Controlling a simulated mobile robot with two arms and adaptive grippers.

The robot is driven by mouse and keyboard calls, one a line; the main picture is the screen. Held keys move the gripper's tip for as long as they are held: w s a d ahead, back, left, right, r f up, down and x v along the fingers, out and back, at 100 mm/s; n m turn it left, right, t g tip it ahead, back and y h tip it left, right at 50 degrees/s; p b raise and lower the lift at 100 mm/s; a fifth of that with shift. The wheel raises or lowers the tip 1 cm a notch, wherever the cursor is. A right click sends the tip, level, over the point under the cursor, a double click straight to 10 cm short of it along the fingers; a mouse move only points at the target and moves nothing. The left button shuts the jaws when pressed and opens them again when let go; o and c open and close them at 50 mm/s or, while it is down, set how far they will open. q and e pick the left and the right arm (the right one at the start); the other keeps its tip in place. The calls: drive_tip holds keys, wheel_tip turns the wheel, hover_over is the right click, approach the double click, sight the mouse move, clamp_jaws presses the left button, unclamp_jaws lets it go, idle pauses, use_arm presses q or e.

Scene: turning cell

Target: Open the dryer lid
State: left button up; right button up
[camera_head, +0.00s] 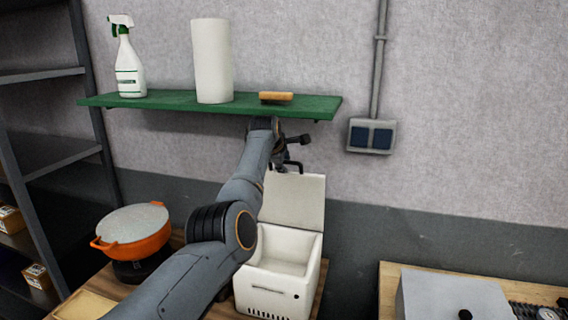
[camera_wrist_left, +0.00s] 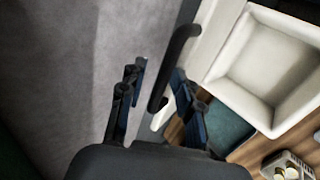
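The dryer is a white box (camera_head: 272,290) with an empty-looking square well; its body also shows at the right of the left wrist view (camera_wrist_left: 226,97). Its lid (camera_head: 297,200) stands raised, nearly upright, at the back of the box. My left gripper (camera_head: 292,160) is at the lid's top edge, partly hidden by my arm. In the left wrist view its two fingers (camera_wrist_left: 158,92) are apart, with a dark curved handle (camera_wrist_left: 178,52) between them, nearer the right finger. A gap shows on the left finger's side. My right gripper is not in view.
A green shelf (camera_head: 180,101) with a spray bottle (camera_head: 129,65), paper roll (camera_head: 212,60) and brush (camera_head: 276,97) hangs just above my left gripper. An orange pot (camera_head: 150,238) stands left of my arm. A grey box (camera_head: 440,297) sits on the right bench.

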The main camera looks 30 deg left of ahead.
use_arm(q)
drive_tip(key=shift+f, duration=0.1)
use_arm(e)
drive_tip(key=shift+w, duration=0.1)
use_arm(q)
drive_tip(key=shift+s+d+r, duration=0.15)
drive_tip(key=shift+s+r, duration=0.15)
drive_tip(key=shift+r, duration=0.05)
drive_tip(key=v, duration=1.1)
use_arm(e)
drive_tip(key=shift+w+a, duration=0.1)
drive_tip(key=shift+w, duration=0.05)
